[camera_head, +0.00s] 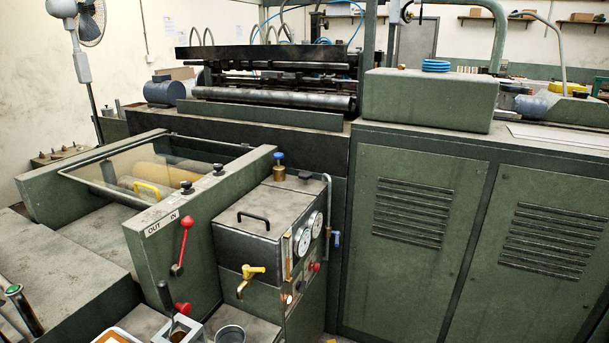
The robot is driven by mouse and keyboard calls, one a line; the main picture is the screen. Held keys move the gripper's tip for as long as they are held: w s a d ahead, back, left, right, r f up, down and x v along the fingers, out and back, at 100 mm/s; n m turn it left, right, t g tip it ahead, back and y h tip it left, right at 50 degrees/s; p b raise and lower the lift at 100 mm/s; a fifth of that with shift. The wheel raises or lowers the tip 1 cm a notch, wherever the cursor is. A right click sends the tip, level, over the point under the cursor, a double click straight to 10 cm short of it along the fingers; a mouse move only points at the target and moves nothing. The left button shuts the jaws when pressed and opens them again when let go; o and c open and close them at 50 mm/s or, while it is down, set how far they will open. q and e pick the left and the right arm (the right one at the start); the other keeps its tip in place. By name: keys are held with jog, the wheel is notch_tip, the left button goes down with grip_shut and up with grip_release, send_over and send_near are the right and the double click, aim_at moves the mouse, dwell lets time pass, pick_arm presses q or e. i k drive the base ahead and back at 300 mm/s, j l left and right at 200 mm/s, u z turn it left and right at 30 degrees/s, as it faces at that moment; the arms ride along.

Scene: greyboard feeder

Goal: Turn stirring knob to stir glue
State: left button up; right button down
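Neither of my grippers shows in the head view. A green glue box-like unit (245,243) with a dark lid and a black lid handle (254,218) stands at the lower middle. I cannot tell for certain which part is the stirring knob. A small red knob (314,267) sits on the unit's right side, below two round gauges (302,242). A blue-topped valve knob (279,158) stands behind the lid. A red-knobbed lever (187,222) is mounted beside the OUT/IN label (162,225).
A metal cup (231,334) and another red knob (183,308) are at the bottom edge. A clear cover (135,172) with a yellow handle lies left of the unit. Large green cabinets (412,225) fill the right. A roller machine (275,98) stands behind.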

aim_at(306, 176)
jog(key=u, duration=0.3)
jog(key=i+l+u, duration=0.25)
jog(key=u, duration=0.15)
jog(key=i+l+u, duration=0.3)
jog(key=u, duration=0.15)
